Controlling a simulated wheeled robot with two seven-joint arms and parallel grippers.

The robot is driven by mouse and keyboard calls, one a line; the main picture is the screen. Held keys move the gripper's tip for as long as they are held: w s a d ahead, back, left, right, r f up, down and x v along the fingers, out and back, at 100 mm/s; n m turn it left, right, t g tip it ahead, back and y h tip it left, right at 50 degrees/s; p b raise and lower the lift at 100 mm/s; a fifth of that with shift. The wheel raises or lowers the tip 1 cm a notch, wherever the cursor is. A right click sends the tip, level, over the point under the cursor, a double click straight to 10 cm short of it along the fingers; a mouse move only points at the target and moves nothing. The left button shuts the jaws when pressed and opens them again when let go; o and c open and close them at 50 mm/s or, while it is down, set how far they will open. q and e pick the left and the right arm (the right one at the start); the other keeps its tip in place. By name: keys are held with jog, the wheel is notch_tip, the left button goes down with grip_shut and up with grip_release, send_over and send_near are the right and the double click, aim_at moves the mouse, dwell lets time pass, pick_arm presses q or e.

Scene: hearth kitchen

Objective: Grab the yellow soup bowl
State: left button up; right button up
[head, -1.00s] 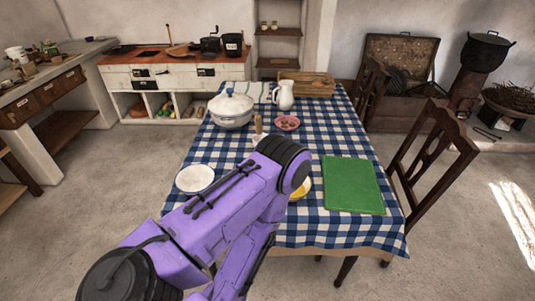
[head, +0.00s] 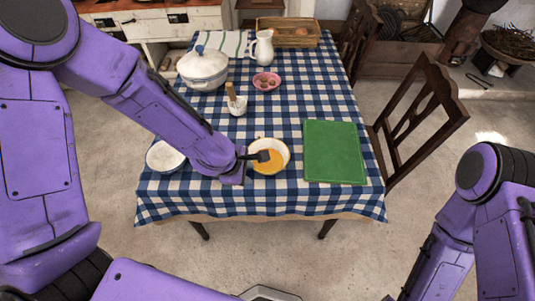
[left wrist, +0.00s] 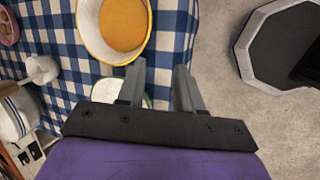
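The yellow soup bowl (head: 283,147) stands near the front middle of the table, with a pale inside, a yellow outside and orange soup in it. My left gripper (head: 262,156) reaches from the left, its dark fingers over the bowl's left part. In the left wrist view the bowl (left wrist: 87,35) is at the top, just beyond the fingers. The left gripper (left wrist: 160,70) is open there, with a gap between its fingers and nothing between them. I cannot tell whether a finger touches the rim. My right arm shows at the right; its gripper is out of view.
A white bowl (head: 163,157) is left of my left gripper. A green board (head: 335,152) lies to the right of the soup bowl. A mortar with pestle (head: 237,103), a pink bowl (head: 266,81) and a lidded tureen (head: 203,68) stand behind. A chair (head: 425,110) is at the right.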

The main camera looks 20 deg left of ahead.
pick_arm(q)
jog(key=shift+n+h, duration=0.6)
jog(key=w+d+f, duration=0.1)
jog(key=f, duration=0.1)
jog(key=w+d+f, duration=0.1)
jog(key=w+f, duration=0.1)
jog(key=w+d+f, duration=0.1)
jog(key=w+d, duration=0.1)
jog(key=shift+w+f, duration=0.15)
jog(key=shift+f, duration=0.25)
jog(key=shift+w+f, duration=0.2)
jog(key=shift+s+r, duration=0.1)
grip_shut()
